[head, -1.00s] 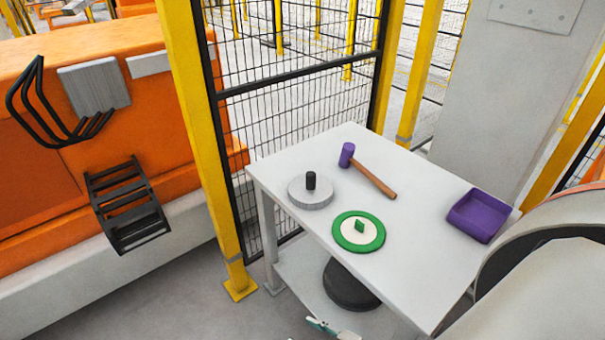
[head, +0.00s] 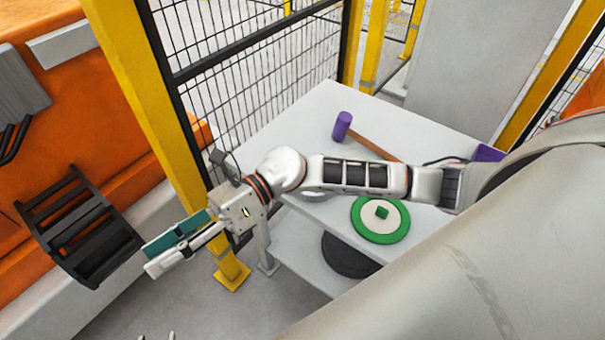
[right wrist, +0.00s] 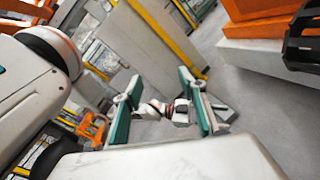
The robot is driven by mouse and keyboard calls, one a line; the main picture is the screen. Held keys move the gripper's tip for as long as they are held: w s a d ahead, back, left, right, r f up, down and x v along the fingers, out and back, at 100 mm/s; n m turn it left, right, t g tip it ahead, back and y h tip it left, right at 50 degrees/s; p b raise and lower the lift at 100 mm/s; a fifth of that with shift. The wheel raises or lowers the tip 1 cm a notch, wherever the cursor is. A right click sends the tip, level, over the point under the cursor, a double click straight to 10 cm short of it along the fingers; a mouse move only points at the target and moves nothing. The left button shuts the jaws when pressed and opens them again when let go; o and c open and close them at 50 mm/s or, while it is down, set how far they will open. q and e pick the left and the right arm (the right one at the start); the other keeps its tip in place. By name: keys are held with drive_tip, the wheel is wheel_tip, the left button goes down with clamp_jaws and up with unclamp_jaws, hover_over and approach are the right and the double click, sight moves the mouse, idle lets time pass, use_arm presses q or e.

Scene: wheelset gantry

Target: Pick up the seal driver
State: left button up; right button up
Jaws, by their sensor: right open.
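A grey disc (head: 318,193) lies on the table, mostly hidden behind my right arm; its black upright knob is covered. A green-rimmed cream disc (head: 380,220) with a small green grip lies flat on the table, in front of the arm. I cannot tell for sure which of these is the seal driver. My right gripper (head: 151,258) is open and empty, left of the table and away from both discs. Its two spread fingers (right wrist: 160,105) also show in the right wrist view. Only small pale tips, perhaps of my left gripper (head: 157,337), show at the bottom edge.
The white table (head: 330,98) also holds a purple-headed mallet (head: 342,126), partly behind my arm, and a purple tray (head: 487,153). A black round object (head: 348,257) sits on the lower shelf. A yellow post (head: 150,110), mesh fence and black rack (head: 80,228) stand at left.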

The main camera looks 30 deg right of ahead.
drive_tip(key=w+d+f+n+h, duration=0.2)
drive_tip(key=d+f+n+h, duration=0.25)
drive_tip(key=d, duration=0.25)
drive_tip(key=w+d+f+n+h, duration=0.25)
drive_tip(key=d+n+h, duration=0.2)
drive_tip(key=d, duration=0.25)
drive_tip(key=w+d+t+h, duration=0.1)
drive_tip(key=w+d+h, duration=0.1)
drive_tip(key=d, duration=0.5)
drive_tip(key=w+d+r+n+t+h, duration=0.1)
drive_tip(key=w+d+h, duration=0.2)
drive_tip(key=d, duration=0.4)
drive_tip(key=w+d+r+h, duration=0.1)
drive_tip(key=w+d+h, duration=0.1)
drive_tip(key=d, duration=0.6)
drive_tip(key=shift+w+r+n+t+h, duration=0.15)
drive_tip(key=shift+w+n+t+h, duration=0.15)
drive_tip(key=shift+n+t+h, duration=0.15)
drive_tip(key=shift+d, duration=0.2)
drive_tip(key=f, duration=0.5)
drive_tip(key=f+p, duration=0.1)
drive_tip(key=f, duration=0.1)
drive_tip(key=shift+w+d+f, duration=0.15)
drive_tip(key=shift+w+f, duration=0.15)
clamp_jaws()
